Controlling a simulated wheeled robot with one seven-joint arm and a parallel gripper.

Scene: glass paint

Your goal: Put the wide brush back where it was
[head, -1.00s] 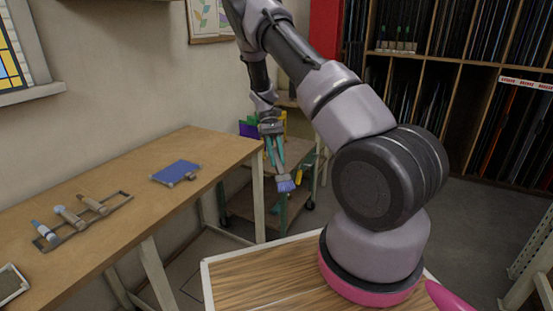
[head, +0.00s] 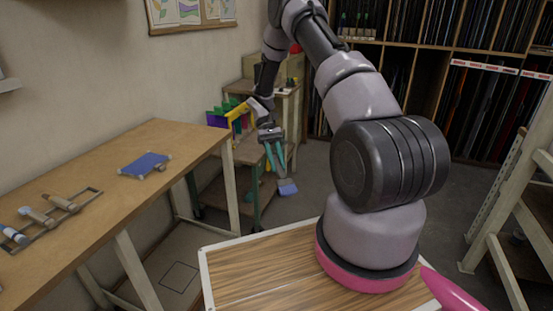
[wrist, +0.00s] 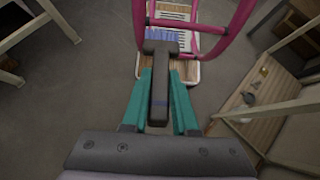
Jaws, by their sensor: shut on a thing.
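The wide brush (head: 287,187) has pale blue bristles and hangs bristles-down from my gripper (head: 276,166), beyond the right end of the wooden table. The gripper's teal fingers are shut on the brush handle, clear of any surface. In the wrist view the brush's dark handle (wrist: 160,88) lies between the fingers (wrist: 160,105), with its blue bristles at the far end. A dark rack (head: 88,200) holding several pale-handled tools lies on the table at the left.
The wooden table (head: 105,172) along the left wall carries a blue pad (head: 146,164). A shelved cart (head: 245,152) with coloured sheets stands behind my gripper. A light-framed rack (head: 510,200) stands at the right. Grey floor between is open.

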